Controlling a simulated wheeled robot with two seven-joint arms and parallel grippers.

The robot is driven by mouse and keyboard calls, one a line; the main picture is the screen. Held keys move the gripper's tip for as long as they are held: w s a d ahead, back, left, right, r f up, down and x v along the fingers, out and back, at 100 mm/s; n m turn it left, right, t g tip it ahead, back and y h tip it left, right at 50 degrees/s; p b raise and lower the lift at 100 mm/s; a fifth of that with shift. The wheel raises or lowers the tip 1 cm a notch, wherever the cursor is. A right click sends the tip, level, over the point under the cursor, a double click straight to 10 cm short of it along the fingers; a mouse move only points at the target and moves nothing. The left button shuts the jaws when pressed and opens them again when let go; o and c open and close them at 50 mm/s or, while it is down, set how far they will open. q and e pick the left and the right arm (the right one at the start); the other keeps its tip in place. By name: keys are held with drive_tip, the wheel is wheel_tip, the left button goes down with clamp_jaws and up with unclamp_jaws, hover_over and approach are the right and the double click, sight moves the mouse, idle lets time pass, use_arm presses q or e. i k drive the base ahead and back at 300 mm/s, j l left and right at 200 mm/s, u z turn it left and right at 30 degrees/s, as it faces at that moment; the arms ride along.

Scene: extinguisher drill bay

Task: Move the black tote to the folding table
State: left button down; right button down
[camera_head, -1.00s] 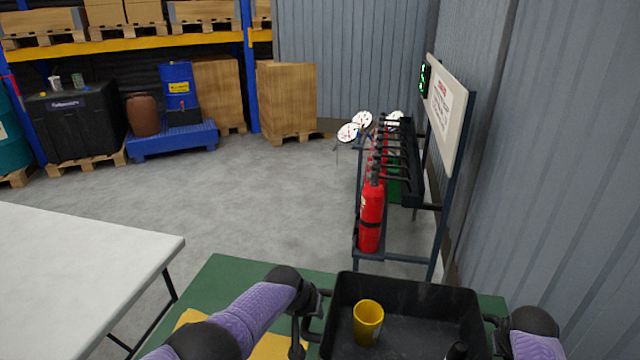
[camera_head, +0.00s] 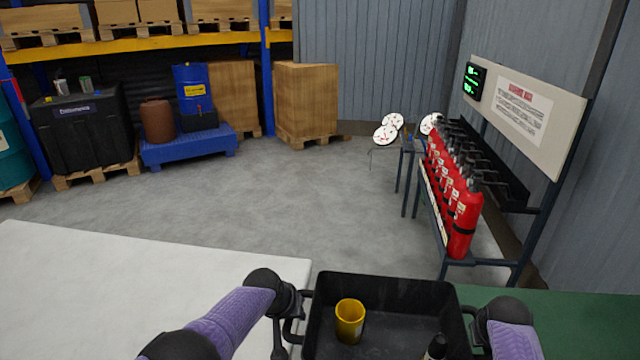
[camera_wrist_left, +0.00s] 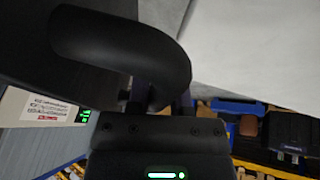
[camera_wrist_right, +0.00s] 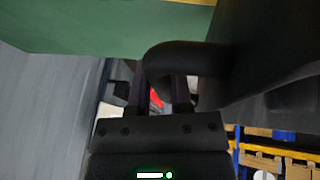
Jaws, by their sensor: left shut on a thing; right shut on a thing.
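The black tote (camera_head: 385,285) is at the bottom centre of the head view, held between my two arms. A yellow cup (camera_head: 349,321) and a small dark bottle (camera_head: 436,347) are inside it. My left gripper (camera_head: 296,312) is shut on the tote's left handle, a thick black bar that fills much of the left wrist view (camera_wrist_left: 120,45). My right gripper (camera_head: 474,325) is shut on the right handle, which also shows in the right wrist view (camera_wrist_right: 185,60). The white folding table (camera_head: 150,285) is at the lower left, beside the tote. The tote's underside is hidden.
A green surface (camera_head: 575,315) lies at the lower right. A rack of red extinguishers (camera_head: 462,222) with a sign board (camera_head: 525,115) stands ahead to the right. Open grey floor (camera_head: 290,200) lies beyond the table. Shelving, a blue drum (camera_head: 190,88) and boxes stand at the back.

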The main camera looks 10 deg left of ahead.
sight(135, 331)
drive_tip(key=k+j, duration=0.1)
drive_tip(key=j, duration=2.9)
drive_tip(key=k, duration=0.05)
